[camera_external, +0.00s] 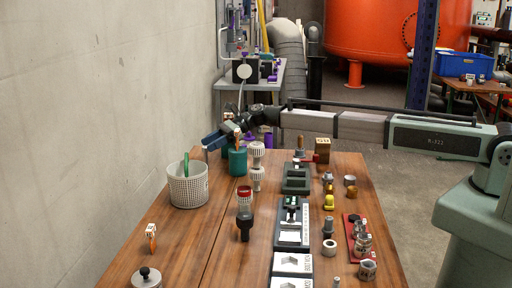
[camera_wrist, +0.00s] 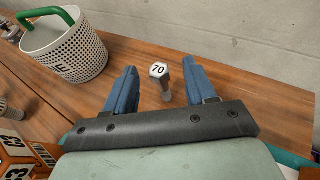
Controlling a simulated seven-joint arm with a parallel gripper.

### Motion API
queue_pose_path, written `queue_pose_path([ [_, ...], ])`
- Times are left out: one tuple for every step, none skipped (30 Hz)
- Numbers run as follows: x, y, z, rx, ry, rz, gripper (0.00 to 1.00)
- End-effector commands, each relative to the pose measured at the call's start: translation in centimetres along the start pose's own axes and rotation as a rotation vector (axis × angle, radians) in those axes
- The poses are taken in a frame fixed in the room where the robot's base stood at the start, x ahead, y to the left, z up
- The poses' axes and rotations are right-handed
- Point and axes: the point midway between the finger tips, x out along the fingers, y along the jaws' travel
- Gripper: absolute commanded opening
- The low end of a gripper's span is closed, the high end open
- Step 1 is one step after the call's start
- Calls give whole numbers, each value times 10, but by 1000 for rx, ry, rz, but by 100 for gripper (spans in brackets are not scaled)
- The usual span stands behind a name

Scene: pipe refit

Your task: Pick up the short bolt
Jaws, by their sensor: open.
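A small bolt (camera_wrist: 160,76) with a white faceted head marked 70 and a grey shank shows in the wrist view. It stands on the wooden table near the wall side. In the external view my gripper (camera_external: 214,142) is over the far left of the table, beyond the basket. I cannot make out the bolt there; the gripper seems to hide it.
A white perforated basket (camera_external: 188,190) with a green handle stands near my gripper; it also shows in the wrist view (camera_wrist: 76,52). A teal cylinder (camera_external: 237,163) stands close to the right. Fittings crowd the table's right side. A concrete wall (camera_external: 90,110) runs along the left.

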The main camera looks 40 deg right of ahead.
Motion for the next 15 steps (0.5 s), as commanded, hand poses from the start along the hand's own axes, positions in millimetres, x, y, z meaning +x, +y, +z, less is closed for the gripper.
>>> queue_pose_path([
  [8,1,0,0,0,2,55],
  [13,2,0,0,0,2,55],
  [19,2,0,0,0,1,55],
  [23,2,1,0,0,1,55],
  [26,2,0,0,0,1,55],
  [30,2,0,0,0,1,55],
  [32,2,0,0,0,1,55],
  [34,2,0,0,0,1,55],
  [35,2,0,0,0,0,55],
  [35,2,0,0,0,0,55],
  [35,2,0,0,0,0,55],
  [35,2,0,0,0,0,55],
  [35,2,0,0,0,0,55],
  [35,2,0,0,0,0,55],
  [35,2,0,0,0,0,55],
])
